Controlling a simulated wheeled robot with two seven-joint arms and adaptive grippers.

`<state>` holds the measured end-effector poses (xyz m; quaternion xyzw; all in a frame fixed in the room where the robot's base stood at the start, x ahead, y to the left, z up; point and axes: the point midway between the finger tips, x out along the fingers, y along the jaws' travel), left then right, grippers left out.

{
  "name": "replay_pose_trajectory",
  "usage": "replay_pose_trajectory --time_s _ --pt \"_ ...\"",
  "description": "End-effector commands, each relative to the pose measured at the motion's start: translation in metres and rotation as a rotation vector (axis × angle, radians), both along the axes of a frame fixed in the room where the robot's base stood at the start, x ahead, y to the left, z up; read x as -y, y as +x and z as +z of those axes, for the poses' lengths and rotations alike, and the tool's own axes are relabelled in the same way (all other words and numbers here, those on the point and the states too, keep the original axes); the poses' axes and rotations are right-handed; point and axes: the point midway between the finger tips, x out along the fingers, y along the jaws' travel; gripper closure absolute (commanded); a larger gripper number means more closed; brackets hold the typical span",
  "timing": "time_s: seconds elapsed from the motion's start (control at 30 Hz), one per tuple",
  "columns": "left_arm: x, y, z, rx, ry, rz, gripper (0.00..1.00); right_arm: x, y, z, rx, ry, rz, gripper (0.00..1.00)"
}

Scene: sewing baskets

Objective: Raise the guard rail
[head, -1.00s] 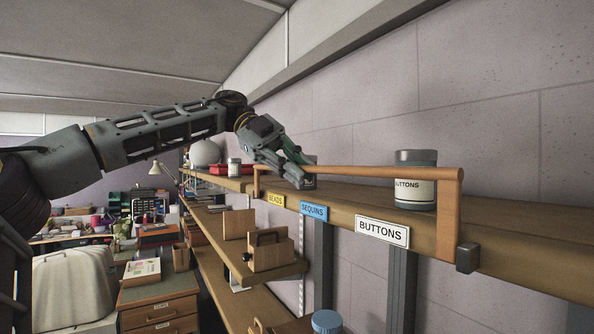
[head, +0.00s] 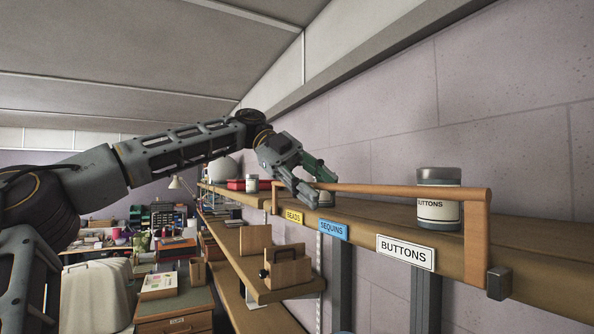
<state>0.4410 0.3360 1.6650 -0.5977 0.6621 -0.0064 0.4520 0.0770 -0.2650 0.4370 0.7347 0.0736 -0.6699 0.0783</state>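The orange-brown guard rail (head: 400,190) runs along the front of the top shelf. Its near post (head: 477,240) stands up from a dark bracket (head: 498,283) on the shelf edge, and the bar passes in front of the BUTTONS jar (head: 438,200) below its lid. The far post (head: 275,198) is by the BEADS label. My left gripper (head: 317,190) is over the shelf near the rail's far part, its fingers apart and pointing down and right. The fingers partly hide a jar behind the bar. Whether a finger touches the bar I cannot tell. My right gripper is out of view.
The top shelf (head: 540,260) carries labels for BEADS, SEQUINS and BUTTONS. A small jar (head: 251,183) and a red box stand farther along it. Wooden boxes (head: 287,268) sit on the shelf below. The wall is close behind; the air before the shelf is open.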

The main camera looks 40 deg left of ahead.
Motion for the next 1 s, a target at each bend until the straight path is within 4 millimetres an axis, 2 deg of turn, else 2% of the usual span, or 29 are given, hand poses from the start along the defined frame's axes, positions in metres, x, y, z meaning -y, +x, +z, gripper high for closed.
replay_pose_trajectory --time_s 1.0 --pt "-0.070 -0.010 0.052 0.001 0.000 0.002 0.66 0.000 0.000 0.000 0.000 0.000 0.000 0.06"
